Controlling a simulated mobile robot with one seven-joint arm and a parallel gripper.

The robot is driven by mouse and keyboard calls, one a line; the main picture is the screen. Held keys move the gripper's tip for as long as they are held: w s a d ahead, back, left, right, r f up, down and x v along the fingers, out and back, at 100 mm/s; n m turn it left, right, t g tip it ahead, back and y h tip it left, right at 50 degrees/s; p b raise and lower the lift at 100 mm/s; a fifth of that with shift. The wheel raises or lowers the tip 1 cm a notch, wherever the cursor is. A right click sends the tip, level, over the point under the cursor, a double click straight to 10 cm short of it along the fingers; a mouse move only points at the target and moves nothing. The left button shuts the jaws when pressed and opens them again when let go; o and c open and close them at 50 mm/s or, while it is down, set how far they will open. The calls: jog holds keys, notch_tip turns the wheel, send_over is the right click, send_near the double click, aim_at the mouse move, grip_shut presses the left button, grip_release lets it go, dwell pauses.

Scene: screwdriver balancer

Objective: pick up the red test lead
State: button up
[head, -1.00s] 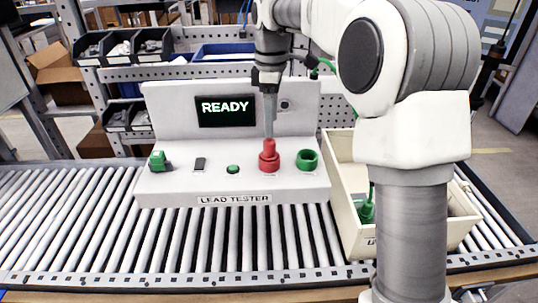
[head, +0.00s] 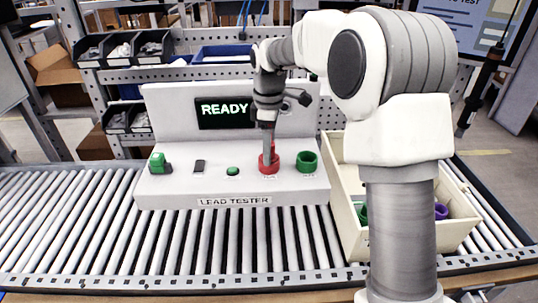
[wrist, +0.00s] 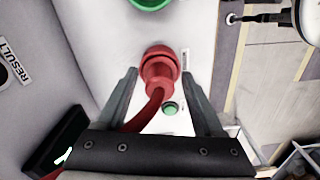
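The red test lead (wrist: 158,88) shows in the wrist view as a ribbed red plug with a red cable curving down and left. The plug sits at the red socket (head: 272,168) on the white lead tester (head: 215,187). My gripper (head: 266,150) reaches down over the red plug in the head view and hides part of it. In the wrist view its two fingers (wrist: 160,72) are apart, one on each side of the plug, with visible gaps. The gripper holds nothing. The tester's screen (head: 223,112) reads READY.
An empty-looking green socket (head: 307,162) stands just right of the red one. A green button (head: 233,171), a dark switch (head: 199,166) and a green block (head: 158,163) are to the left. A cream bin (head: 440,238) with coloured parts stands right, on the roller conveyor (head: 90,225).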

grip_shut()
jog(key=shift+r, duration=0.15)
jog(key=shift+r, duration=0.6)
notch_tip(320, 180, up, 3)
jog(key=shift+f, duration=0.1)
jog(key=d+r, duration=0.6)
jog(key=d, duration=0.5)
jog(key=shift+d+r, duration=0.35)
jog(key=shift+r, duration=0.05)
jog(key=shift+s, duration=0.1)
